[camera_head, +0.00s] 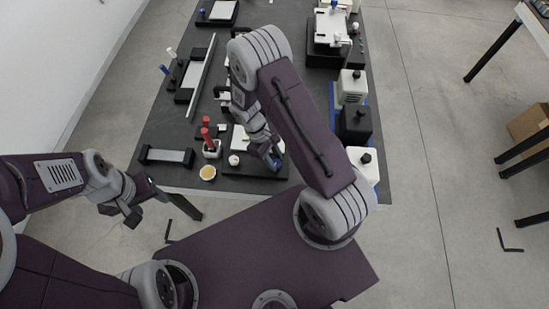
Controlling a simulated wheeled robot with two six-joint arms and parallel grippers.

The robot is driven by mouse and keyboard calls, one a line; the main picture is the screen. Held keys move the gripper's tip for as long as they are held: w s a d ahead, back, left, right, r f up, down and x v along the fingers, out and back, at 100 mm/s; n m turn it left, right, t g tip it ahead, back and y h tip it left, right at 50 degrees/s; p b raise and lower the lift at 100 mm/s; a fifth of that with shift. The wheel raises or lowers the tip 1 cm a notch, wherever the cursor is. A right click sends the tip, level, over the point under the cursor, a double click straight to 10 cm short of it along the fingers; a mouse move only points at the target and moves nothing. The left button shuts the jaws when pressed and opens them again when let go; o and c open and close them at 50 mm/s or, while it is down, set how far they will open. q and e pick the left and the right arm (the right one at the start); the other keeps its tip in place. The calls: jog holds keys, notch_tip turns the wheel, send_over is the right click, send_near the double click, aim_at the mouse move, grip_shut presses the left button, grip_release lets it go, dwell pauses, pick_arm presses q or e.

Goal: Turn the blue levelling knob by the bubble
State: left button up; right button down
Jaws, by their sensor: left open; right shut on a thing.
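The blue levelling knob (277,163) shows as a small blue spot at my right gripper (274,160). My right gripper reaches down over the dark device base (252,172) near the table's front edge and is shut on the knob; its fingers hide most of it. The device carries a white plate (241,139) and a small round white part (234,160), which may be the bubble but is too small to tell. My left gripper (139,206) is open and empty, in front of the table's front left corner, apart from everything.
Left of the device stand a white holder with red-handled tools (207,135) and a small tan-topped dish (208,172). A black-ended bar (166,155) lies further left. White and black boxes (355,124) line the right edge. The floor left of the table is clear.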

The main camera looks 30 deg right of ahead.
jog(key=m+y, duration=0.1)
jog(key=m, duration=0.1)
jog(key=m+y, duration=0.1)
jog(key=m, duration=0.2)
jog(key=shift+w+d+m+g+p, duration=0.1)
jog(key=shift+d+m+g+p, duration=0.1)
jog(key=shift+m+g+p, duration=0.15)
jog(key=m+y, duration=0.2)
jog(key=m, duration=0.3)
jog(key=shift+d, duration=0.1)
jog(key=shift+m, duration=0.25)
jog(key=c, duration=1)
grip_release()
jog(key=v, duration=0.9)
jog(key=shift+d+r+b, duration=0.1)
jog(key=shift+b, duration=0.2)
